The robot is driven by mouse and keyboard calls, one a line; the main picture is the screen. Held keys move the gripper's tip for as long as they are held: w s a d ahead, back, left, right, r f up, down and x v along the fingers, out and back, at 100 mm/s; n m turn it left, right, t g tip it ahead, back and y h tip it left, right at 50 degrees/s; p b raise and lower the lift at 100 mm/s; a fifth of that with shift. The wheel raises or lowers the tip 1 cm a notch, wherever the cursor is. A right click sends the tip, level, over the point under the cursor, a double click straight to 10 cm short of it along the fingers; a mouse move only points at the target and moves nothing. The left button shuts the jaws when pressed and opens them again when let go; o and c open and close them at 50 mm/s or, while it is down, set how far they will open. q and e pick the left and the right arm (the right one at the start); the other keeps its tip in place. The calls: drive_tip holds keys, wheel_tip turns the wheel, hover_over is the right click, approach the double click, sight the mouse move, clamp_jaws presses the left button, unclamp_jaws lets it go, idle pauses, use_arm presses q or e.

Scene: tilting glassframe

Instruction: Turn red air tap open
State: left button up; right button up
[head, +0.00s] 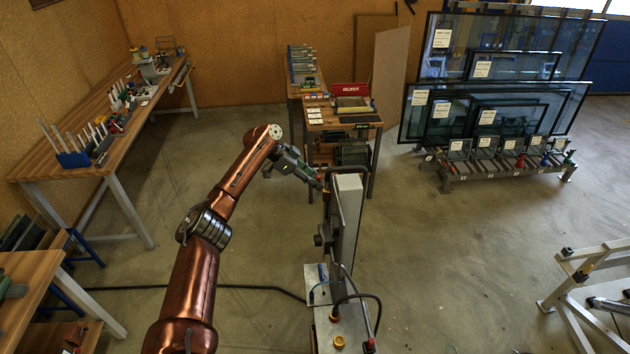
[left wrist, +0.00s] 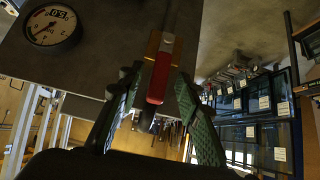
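In the left wrist view the red tap lever (left wrist: 160,75) hangs from a brass-coloured fitting on the dark panel, its long end toward me. My left gripper (left wrist: 158,112) is open, with one green ribbed finger on each side of the lever. A gap shows between the lever and the right finger; I cannot tell whether the left finger touches it. In the head view my left gripper (head: 314,181) is at the top of the upright grey frame (head: 347,215), and the tap is hidden or too small to make out. My right gripper is not in view.
A round pressure gauge (left wrist: 52,26) is on the panel left of the tap. A black hose (head: 372,300) loops low on the frame. A small wooden table (head: 345,120) stands behind it, and a glass-pane rack (head: 500,165) stands back right.

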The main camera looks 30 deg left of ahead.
use_arm(q)
drive_tip(key=v, duration=1.2)
